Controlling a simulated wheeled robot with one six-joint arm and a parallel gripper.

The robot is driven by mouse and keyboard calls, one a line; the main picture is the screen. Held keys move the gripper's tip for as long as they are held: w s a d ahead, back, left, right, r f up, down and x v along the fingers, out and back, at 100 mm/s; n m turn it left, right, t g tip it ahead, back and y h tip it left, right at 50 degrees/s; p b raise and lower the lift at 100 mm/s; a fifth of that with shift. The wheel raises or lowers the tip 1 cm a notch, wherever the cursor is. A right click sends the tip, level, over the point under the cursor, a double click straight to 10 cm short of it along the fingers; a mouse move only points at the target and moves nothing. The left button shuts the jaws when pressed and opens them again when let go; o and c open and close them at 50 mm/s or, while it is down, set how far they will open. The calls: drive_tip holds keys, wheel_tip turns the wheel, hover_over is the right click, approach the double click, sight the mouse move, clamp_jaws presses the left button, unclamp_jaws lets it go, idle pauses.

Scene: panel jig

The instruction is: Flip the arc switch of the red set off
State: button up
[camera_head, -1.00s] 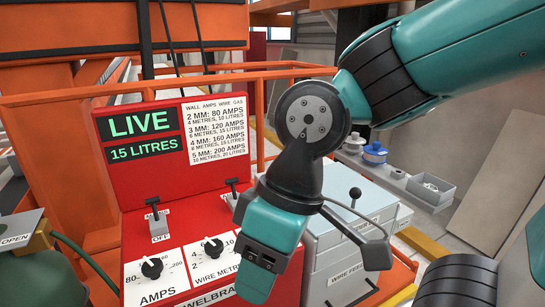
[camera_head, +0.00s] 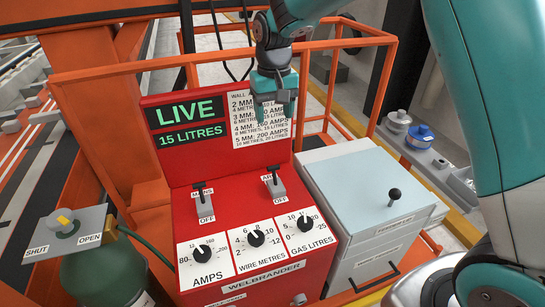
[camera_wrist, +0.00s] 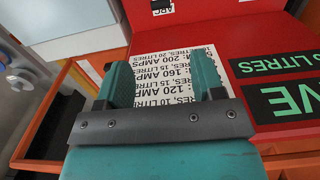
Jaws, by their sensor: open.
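The red set (camera_head: 228,199) stands upright with a lit "LIVE, 15 LITRES" display (camera_head: 185,125). Its arc switch (camera_head: 273,184) is the right-hand lever on the sloped face, beside the mains switch (camera_head: 202,196). Both levers point up, with OFF marked below them. My gripper (camera_head: 274,108) is open and empty, fingers down, in front of the chart (camera_head: 247,133) and above the arc switch, apart from it. In the wrist view, the open fingers (camera_wrist: 162,88) frame the chart, and the arc label (camera_wrist: 163,7) shows at the top edge; the lever itself is not clear there.
Amps, wire and gas dials (camera_head: 255,238) sit below the switches. A pale wire feeder (camera_head: 365,193) with a black-knobbed lever stands right. A green gas bottle (camera_head: 103,272) with a shut/open valve plate is left. An orange rail (camera_head: 340,43) runs behind.

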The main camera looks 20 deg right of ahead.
sight(273, 166)
wheel_tip(273, 166, down, 17)
drive_tip(key=p, duration=0.4)
drive_tip(key=shift+f+p, duration=0.1)
drive_tip(key=shift+p, duration=0.3)
drive_tip(key=c, duration=0.9)
